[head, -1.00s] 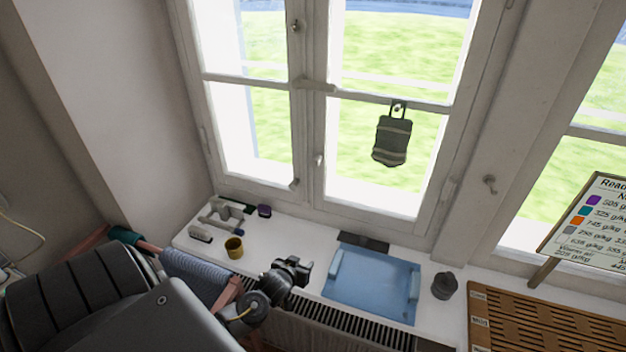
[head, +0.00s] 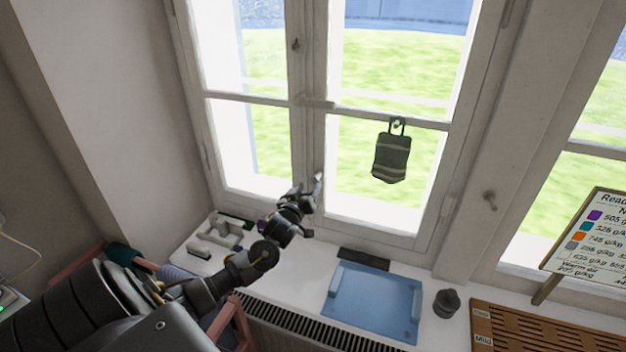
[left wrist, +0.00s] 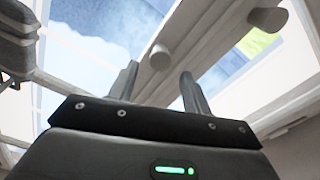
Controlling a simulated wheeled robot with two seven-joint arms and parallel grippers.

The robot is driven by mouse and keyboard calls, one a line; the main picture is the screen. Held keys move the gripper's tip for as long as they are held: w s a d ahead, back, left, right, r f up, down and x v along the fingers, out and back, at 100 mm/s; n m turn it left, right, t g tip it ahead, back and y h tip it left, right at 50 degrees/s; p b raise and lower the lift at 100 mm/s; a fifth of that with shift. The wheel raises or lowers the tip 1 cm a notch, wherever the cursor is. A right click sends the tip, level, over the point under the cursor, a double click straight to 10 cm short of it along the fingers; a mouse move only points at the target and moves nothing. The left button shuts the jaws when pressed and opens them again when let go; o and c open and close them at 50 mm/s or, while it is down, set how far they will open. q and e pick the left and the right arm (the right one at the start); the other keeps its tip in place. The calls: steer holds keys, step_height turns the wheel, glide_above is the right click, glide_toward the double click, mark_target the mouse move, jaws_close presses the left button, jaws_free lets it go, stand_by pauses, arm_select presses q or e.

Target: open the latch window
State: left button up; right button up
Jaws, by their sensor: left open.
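The latch window (head: 308,140) is a white double casement and looks shut. A pale horizontal latch piece (head: 316,102) crosses the middle stile, with a small knob (head: 295,45) above it and a small pale handle (head: 319,180) lower down. My left gripper (head: 308,190) is open and empty in front of the lower stile, close beside that handle. I cannot tell whether it touches it. In the left wrist view the two fingers (left wrist: 160,70) point up at the stile, with a round knob (left wrist: 158,55) between their tips and another rounded piece (left wrist: 267,20) farther right.
A dark pouch (head: 391,158) hangs on the right casement. On the sill are a blue tray (head: 370,300), a dark jar (head: 446,303), a wooden slatted board (head: 540,330) and small items at left (head: 215,235). A sign (head: 595,235) stands at right.

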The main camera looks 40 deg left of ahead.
mark_target(313, 180)
arm_select(q)
steer(key=shift+x, duration=2.3)
steer(key=shift+f, duration=0.1)
steer(key=shift+s, duration=0.1)
jaws_close()
